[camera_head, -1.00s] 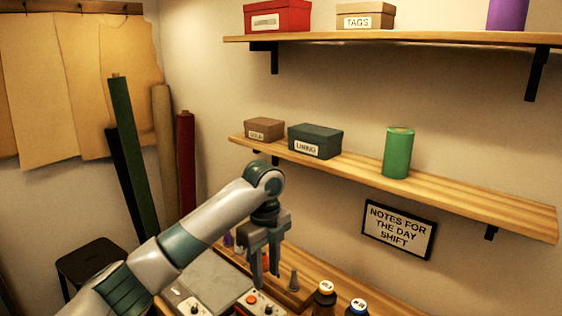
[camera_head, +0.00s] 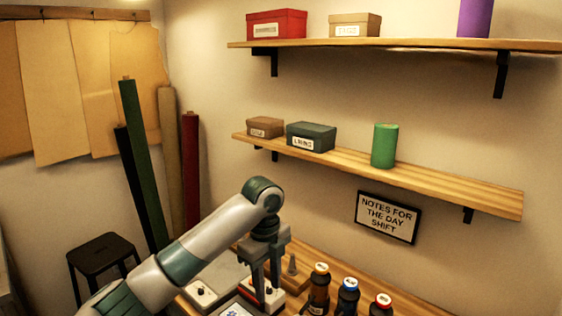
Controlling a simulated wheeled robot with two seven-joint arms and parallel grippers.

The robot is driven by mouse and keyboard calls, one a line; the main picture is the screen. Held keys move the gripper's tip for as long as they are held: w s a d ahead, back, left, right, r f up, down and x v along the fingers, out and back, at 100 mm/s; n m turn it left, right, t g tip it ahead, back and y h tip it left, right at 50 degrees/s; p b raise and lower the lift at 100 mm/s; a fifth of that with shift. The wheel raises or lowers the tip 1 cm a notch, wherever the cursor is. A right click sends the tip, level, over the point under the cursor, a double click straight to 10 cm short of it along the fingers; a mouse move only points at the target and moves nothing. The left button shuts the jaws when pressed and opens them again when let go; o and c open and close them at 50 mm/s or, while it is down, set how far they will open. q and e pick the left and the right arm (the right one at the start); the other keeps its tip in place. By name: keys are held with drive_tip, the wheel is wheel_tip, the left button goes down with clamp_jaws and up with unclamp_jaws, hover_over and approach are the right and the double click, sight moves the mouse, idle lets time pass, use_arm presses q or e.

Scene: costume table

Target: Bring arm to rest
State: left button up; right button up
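My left arm comes in from the lower left in the head view. Its gripper (camera_head: 266,287) points down over the table (camera_head: 335,275), close to a grey device with a red button. The two fingers are apart, and I see nothing held between them. Whether the fingertips touch the device cannot be told. My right arm and gripper are not in view.
The lower shelf (camera_head: 440,190) carries boxes and a green cylinder (camera_head: 384,146). A black stool (camera_head: 103,250) stands at left.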

use_arm(q)
drive_tip(key=s+f+n+t+h, duration=0.15)
drive_tip(key=s+f+n, duration=0.35)
drive_tip(key=s+f, duration=0.5)
drive_tip(key=s+f+n+h, duration=0.2)
drive_tip(key=s+f+n, duration=0.5)
drive_tip(key=f, duration=0.5)
drive_tip(key=s+a+f+n+t+y, duration=0.1)
drive_tip(key=s+a+f+n+y, duration=0.1)
drive_tip(key=s+a+n, duration=0.65)
drive_tip(key=s+a+f+n+t+y, duration=0.15)
drive_tip(key=s+a+n, duration=0.25)
drive_tip(key=s+a, duration=0.9)
drive_tip(key=s+d+f+g+b, duration=0.1)
drive_tip(key=s+f, duration=0.1)
drive_tip(key=f, duration=1.4)
drive_tip(key=s+d+f+g, duration=0.1)
drive_tip(key=s+f, duration=0.1)
drive_tip(key=f, duration=1.4)
drive_tip(key=s+a+f+g+b, duration=0.1)
drive_tip(key=s+a+f, duration=0.2)
drive_tip(key=s+f, duration=1.4)
drive_tip(key=shift+s+m, duration=0.45)
